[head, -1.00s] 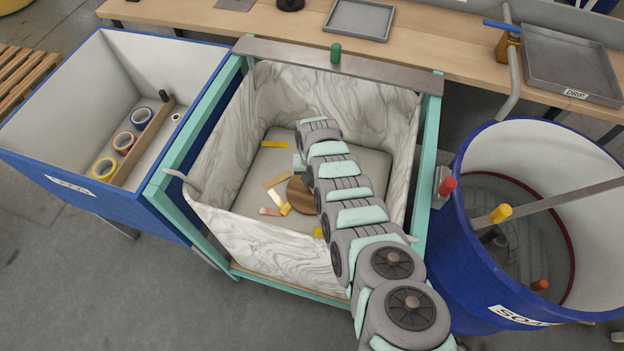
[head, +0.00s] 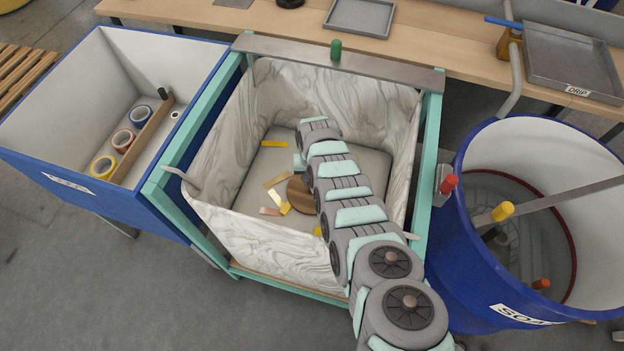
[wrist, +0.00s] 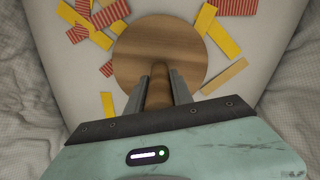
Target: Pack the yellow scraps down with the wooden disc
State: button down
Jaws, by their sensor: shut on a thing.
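The wooden disc (wrist: 165,45) is round and brown and lies low over the floor of the lined bin in the wrist view. My gripper (wrist: 160,90) is shut on the disc's wooden handle (wrist: 159,88). In the head view the disc (head: 299,193) is partly hidden behind my arm, and my gripper is hidden. Yellow scraps (wrist: 219,30) lie around the disc, and some run up to its edge. I cannot tell whether the disc touches the scraps under it. Yellow scraps (head: 275,144) also show on the bin floor in the head view.
Red striped scraps (wrist: 111,12) lie among the yellow ones. The bin's pale liner walls (head: 223,145) rise around my arm. A blue bin (head: 60,172) with tape rolls stands at left, and a blue tub (head: 470,250) stands at right. A bench (head: 240,20) runs behind.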

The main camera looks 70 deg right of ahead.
notch_tip(320, 180, up, 10)
jog(key=p, duration=0.9)
jog(key=shift+w+d+r, duration=0.1)
